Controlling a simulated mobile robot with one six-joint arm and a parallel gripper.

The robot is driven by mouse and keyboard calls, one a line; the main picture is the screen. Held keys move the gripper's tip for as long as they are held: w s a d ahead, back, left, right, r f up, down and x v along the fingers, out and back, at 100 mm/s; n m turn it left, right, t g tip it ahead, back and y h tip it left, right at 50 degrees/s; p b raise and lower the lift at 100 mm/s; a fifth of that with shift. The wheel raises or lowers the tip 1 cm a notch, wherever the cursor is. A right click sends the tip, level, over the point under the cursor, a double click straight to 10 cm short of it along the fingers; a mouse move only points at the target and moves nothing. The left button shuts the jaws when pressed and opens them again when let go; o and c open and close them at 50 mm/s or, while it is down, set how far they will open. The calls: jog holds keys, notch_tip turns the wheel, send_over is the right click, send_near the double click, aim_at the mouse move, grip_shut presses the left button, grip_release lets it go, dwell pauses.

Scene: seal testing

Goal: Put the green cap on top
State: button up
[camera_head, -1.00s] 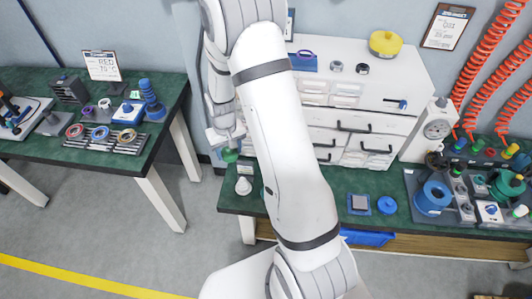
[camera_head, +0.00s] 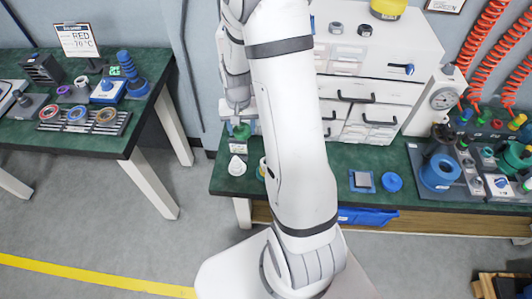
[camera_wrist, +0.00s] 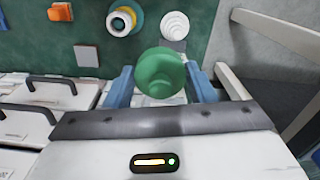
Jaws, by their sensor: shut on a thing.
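The green cap (camera_wrist: 160,72) is held between the two blue fingers of my gripper (camera_wrist: 163,85) in the wrist view. In the head view the green cap (camera_head: 241,131) shows just under my gripper (camera_head: 237,112), near the left end of the green bench. A white stepped round piece (camera_head: 237,166) stands on the bench close to the cap, nearer the front edge. In the wrist view this white piece (camera_wrist: 174,25) lies just beyond the cap, which appears apart from it. The cap's height above the bench is hard to tell.
A yellow-ringed piece (camera_wrist: 122,20) stands beside the white piece; my arm partly hides it in the head view. White drawers (camera_head: 372,112) stand behind. A square blue block (camera_head: 362,181) and a blue disc (camera_head: 392,182) lie farther right. Another green table (camera_head: 95,140) is at left.

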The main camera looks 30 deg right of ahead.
jog(key=shift+s+d+f+m+b, duration=0.85)
jog(key=shift+s+d+f+b, duration=0.1)
jog(key=shift+f+b, duration=0.65)
jog(key=shift+s+d+f+m+b, duration=0.85)
jog(key=shift+f+b, duration=0.6)
jog(key=shift+b, duration=0.25)
jog(key=shift+s+d+f+m+b, duration=0.9)
jog(key=shift+s+f+b, duration=0.1)
jog(key=shift+f+b, duration=0.6)
jog(key=shift+f+b, duration=1.9)
jog(key=shift+f, duration=0.35)
jog(key=o, duration=1)
jog(key=shift+s, duration=0.1)
notch_tip(320, 180, up, 7)
jog(key=p, duration=0.5)
jog(key=shift+p, duration=0.3)
